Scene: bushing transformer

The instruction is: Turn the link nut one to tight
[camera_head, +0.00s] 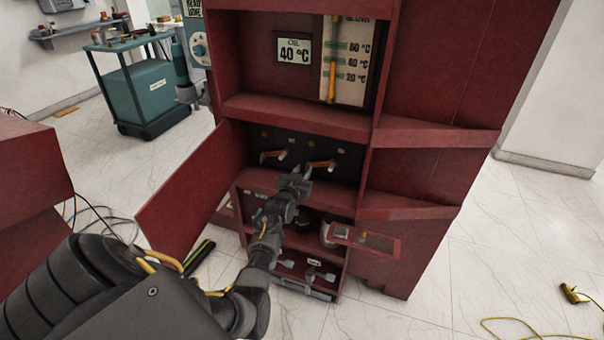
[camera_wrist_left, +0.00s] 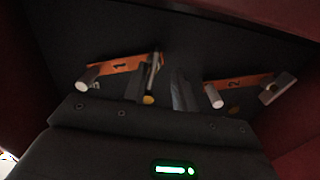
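The orange link marked 1 (camera_wrist_left: 122,66) crosses the dark back panel of the cabinet's middle compartment; it also shows in the head view (camera_head: 273,155). A pale metal nut or handle (camera_wrist_left: 154,70) stands at its right end, and a pale round stub (camera_wrist_left: 88,83) at its left. The orange link marked 2 (camera_wrist_left: 242,81) is to the right, with a flat metal nut (camera_wrist_left: 279,87) at its right end. My left gripper (camera_wrist_left: 161,88) reaches in with its fingers apart. The link one nut shows between and beyond the fingertips; I cannot tell whether they touch it.
The red cabinet (camera_head: 416,200) surrounds the compartment, with a shelf (camera_head: 297,118) above it. An open red door (camera_head: 190,192) stands to the left. A small red flap (camera_head: 363,240) juts out at lower right. A teal cart (camera_head: 152,95) stands behind left.

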